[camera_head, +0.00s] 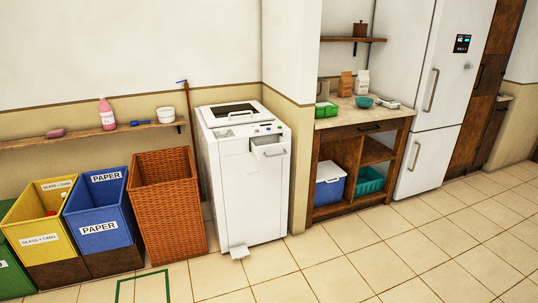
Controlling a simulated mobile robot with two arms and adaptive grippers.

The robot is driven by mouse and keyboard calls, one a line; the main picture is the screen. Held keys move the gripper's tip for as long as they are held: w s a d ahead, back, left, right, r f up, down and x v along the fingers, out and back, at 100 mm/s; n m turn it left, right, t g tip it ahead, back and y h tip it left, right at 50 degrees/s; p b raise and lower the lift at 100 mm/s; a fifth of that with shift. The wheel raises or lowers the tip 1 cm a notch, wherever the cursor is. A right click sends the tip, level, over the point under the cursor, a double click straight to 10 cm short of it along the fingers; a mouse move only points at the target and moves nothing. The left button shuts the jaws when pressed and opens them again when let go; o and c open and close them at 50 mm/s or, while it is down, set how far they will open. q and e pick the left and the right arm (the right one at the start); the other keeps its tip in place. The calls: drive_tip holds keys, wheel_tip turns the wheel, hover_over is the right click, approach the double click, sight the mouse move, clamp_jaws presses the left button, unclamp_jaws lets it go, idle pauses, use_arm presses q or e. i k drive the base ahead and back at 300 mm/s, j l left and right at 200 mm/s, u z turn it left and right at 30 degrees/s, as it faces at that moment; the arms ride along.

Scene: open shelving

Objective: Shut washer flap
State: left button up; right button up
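The white washer (250,190) stands against the wall, between the wicker basket and a wall corner. A small drawer (272,148) at the upper right of the front appears pulled out a little. Neither of my grippers is in view.
An orange wicker basket (170,205) stands close to the washer's left, with blue (100,215) and yellow (32,225) bins beyond. A wooden counter unit (365,128) and white fridge (428,85) are to the right. The tiled floor (330,265) in front is clear.

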sight(240, 251)
drive_tip(key=i+u, duration=0.15)
drive_tip(key=i, duration=0.3)
drive_tip(key=i+l+u, duration=0.15)
drive_tip(key=i, duration=0.25)
drive_tip(key=i+l+u, duration=0.15)
drive_tip(key=i, duration=0.3)
drive_tip(key=i+l+u, duration=0.15)
drive_tip(key=i, duration=0.3)
